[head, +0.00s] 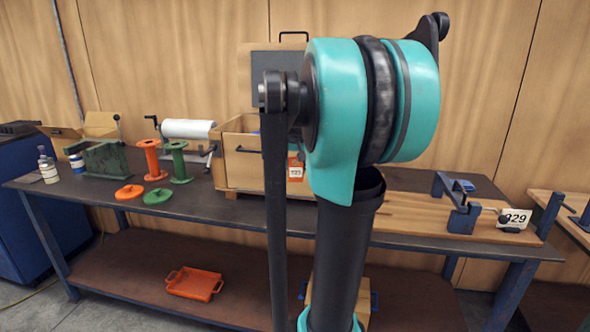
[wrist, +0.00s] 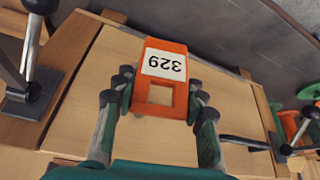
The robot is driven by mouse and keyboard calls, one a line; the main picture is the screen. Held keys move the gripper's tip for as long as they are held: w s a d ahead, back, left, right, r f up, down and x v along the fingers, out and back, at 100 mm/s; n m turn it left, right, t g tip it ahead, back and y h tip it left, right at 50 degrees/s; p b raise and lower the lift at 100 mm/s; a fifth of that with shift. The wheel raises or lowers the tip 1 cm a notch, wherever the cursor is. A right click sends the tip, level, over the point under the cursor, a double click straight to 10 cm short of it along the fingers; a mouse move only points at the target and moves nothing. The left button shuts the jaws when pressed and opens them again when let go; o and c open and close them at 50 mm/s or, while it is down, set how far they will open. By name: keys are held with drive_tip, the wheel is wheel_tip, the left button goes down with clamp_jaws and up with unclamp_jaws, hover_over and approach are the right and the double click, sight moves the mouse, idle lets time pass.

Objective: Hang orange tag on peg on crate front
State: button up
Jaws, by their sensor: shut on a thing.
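The orange tag (wrist: 185,49) has a white label reading 329, upside down in the wrist view, and a square window. My gripper (wrist: 160,96) is shut on it, one finger on each side near the window. Pale wood, which looks like the crate front (wrist: 232,108), lies behind the tag; I cannot tell whether they touch. In the head view the tag (head: 295,172) shows in front of the wooden crate (head: 240,165), while my arm hides the gripper and the crate's right part. I cannot make out the peg in either view.
A black handle (head: 248,150) is on the crate's left front. Orange (head: 152,160) and green (head: 179,162) spools stand left of the crate, with flat orange and green pieces before them.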

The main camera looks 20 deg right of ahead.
drive_tip(key=shift+w+d+f, duration=0.1)
drive_tip(key=shift+w+d, duration=0.6)
drive_tip(key=shift+w, duration=0.3)
drive_tip(key=shift+w+d+f, duration=0.1)
drive_tip(key=shift+w+d, duration=0.6)
drive_tip(key=shift+w, duration=0.3)
drive_tip(key=shift+w+d, duration=0.1)
drive_tip(key=shift+w, duration=0.2)
drive_tip(key=o, duration=1.1)
drive_tip(key=shift+w, duration=0.1)
drive_tip(key=shift+c, duration=0.2)
drive_tip(key=shift+s+a+f, duration=0.2)
drive_tip(key=shift+s+f, duration=0.15)
drive_tip(key=shift+f, duration=0.45)
drive_tip(key=shift+s+a+f, duration=0.15)
drive_tip(key=shift+s+f, duration=0.2)
drive_tip(key=shift+f, duration=0.45)
drive_tip(key=s+a, duration=0.5)
drive_tip(key=s, duration=0.2)
drive_tip(key=shift+s, duration=0.25)
